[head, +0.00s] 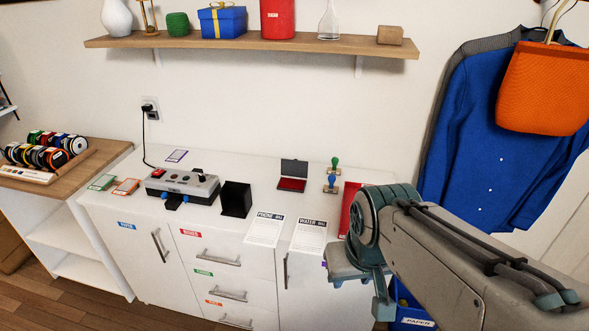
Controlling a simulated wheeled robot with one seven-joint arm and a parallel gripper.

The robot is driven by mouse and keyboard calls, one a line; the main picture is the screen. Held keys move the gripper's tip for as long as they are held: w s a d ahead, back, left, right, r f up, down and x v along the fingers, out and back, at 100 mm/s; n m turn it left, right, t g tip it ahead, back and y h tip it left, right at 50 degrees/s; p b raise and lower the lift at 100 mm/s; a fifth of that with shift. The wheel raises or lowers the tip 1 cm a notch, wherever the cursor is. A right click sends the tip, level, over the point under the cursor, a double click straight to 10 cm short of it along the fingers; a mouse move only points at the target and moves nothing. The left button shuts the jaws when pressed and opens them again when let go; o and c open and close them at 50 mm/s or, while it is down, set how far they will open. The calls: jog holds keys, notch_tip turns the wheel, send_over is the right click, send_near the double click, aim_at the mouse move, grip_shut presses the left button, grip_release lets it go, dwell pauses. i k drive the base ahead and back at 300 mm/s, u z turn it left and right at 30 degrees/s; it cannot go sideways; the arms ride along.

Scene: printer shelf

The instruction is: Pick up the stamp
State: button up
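Two stamps stand at the back right of the white cabinet top. One stamp has a green handle (335,163) and the other a blue handle (331,182); they stand close together. An open ink pad (291,184) with a red pad and dark lid lies just left of them. My arm reaches in from the lower right, and my gripper (381,305) is low at the cabinet's front right, in front of and below the stamps and apart from them. Its fingers are not clear enough to show whether it is open or shut.
A grey device (183,187) and a black holder (236,200) stand left on the cabinet (230,160). Two paper sheets, one marked phone (264,231), overhang its front edge. A red item (348,208) lies near my arm. A wall shelf (250,42) is above.

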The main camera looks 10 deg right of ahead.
aim_at(331, 189)
jog(key=z, duration=0.15)
jog(key=i, duration=0.95)
jog(key=z, duration=0.5)
